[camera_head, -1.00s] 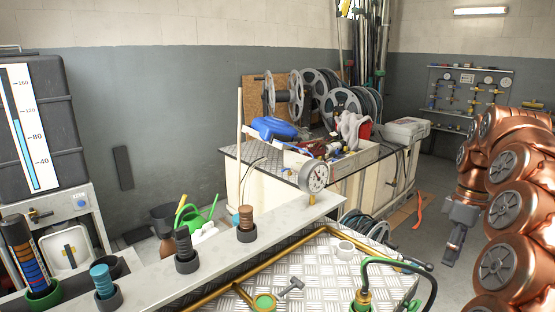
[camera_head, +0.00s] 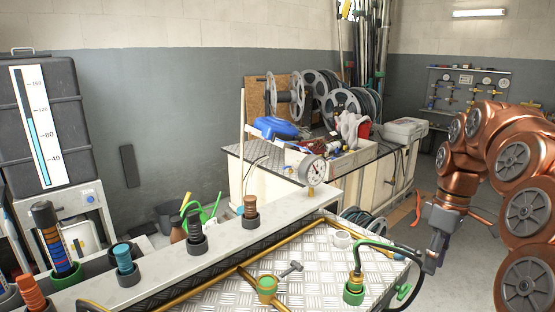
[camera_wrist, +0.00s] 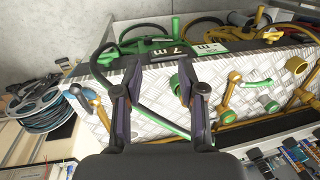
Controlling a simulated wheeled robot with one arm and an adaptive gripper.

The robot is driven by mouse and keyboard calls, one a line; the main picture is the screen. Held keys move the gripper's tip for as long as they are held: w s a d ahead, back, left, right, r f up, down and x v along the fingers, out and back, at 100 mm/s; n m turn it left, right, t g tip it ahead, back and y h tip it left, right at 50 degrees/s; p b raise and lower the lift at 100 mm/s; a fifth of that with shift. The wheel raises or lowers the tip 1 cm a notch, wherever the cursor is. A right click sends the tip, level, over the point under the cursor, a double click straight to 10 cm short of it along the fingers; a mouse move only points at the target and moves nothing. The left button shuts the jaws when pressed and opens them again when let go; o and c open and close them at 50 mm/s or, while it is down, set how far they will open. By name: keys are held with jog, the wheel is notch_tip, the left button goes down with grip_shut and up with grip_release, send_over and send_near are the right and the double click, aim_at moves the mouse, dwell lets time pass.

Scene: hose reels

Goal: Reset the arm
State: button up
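My copper-coloured arm (camera_head: 515,165) stands at the right of the head view, bent, with its forearm pointing down. My gripper (camera_head: 430,262) hangs at its end, by the right edge of the metal-topped bench (camera_head: 318,264). In the wrist view my gripper (camera_wrist: 155,72) has its two dark fingers well apart. Nothing is held between them; the patterned bench panel and a green hose show behind. In the head view the looped green hose (camera_head: 385,246) reaches close to my gripper; I cannot tell if they touch.
A pressure gauge (camera_head: 314,171) stands on the bench's raised rail. Several coloured ribbed plugs, one of them teal (camera_head: 123,258), sit in holders along it. A workbench with hose reels (camera_head: 318,88) stands behind. Open floor lies right of the benches. Coiled hose (camera_wrist: 45,105) shows at wrist-view left.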

jog(key=s+a+m+p, duration=0.1)
jog(key=s+a, duration=0.5)
jog(key=a, duration=0.2)
jog(key=s+a+f+m+p, duration=0.1)
jog(key=s+a+f+m, duration=0.2)
jog(key=s, duration=0.8)
jog(key=s+a+f+m+h+p, duration=0.1)
jog(key=s+a+f+m, duration=0.3)
jog(key=s, duration=0.8)
